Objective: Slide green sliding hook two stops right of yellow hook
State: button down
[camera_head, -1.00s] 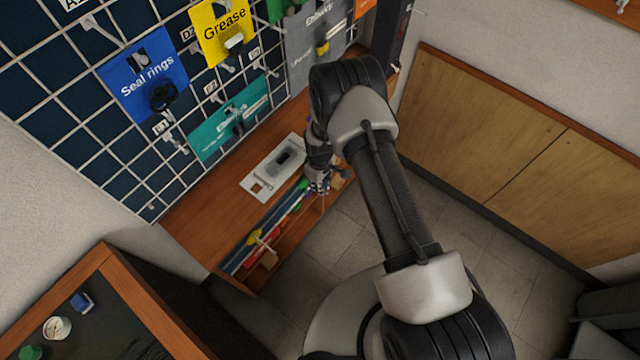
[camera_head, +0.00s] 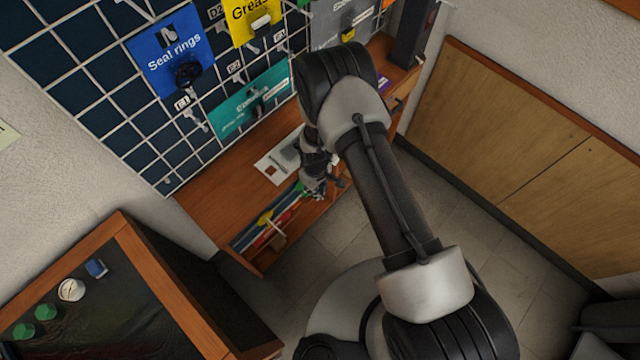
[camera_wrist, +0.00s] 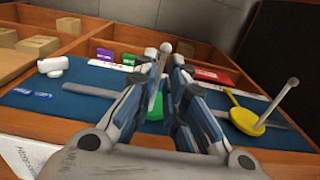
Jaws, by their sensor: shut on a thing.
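The green sliding hook (camera_wrist: 151,106) is low in the wrist view, partly hidden behind my fingers. A pale rod with a ball tip (camera_wrist: 165,50) rises between the fingers, apparently its stem. My gripper (camera_wrist: 170,80) is shut on it. The yellow hook (camera_wrist: 246,114) lies to the right in the wrist view, apart from my fingers, with its own pale ball-tipped rod leaning right. In the head view my gripper (camera_head: 314,190) is over the upper right part of the rail tray. A bit of green (camera_head: 303,187) shows beside it, and the yellow hook (camera_head: 265,218) is to its lower left.
The rail tray (camera_head: 240,245) is set along the wooden bench front. A light plate (camera_head: 270,168) lies on the bench behind it. The wall grid carries a blue Seal rings panel (camera_head: 160,45) and a teal panel (camera_head: 230,118). Cardboard boxes (camera_wrist: 65,26) fill compartments in the wrist view.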

jog(key=c, duration=1.6)
grip_release()
jog(key=shift+c, duration=0.2)
jog(key=shift+r, duration=0.1)
notch_tip(320, 180, up, 12)
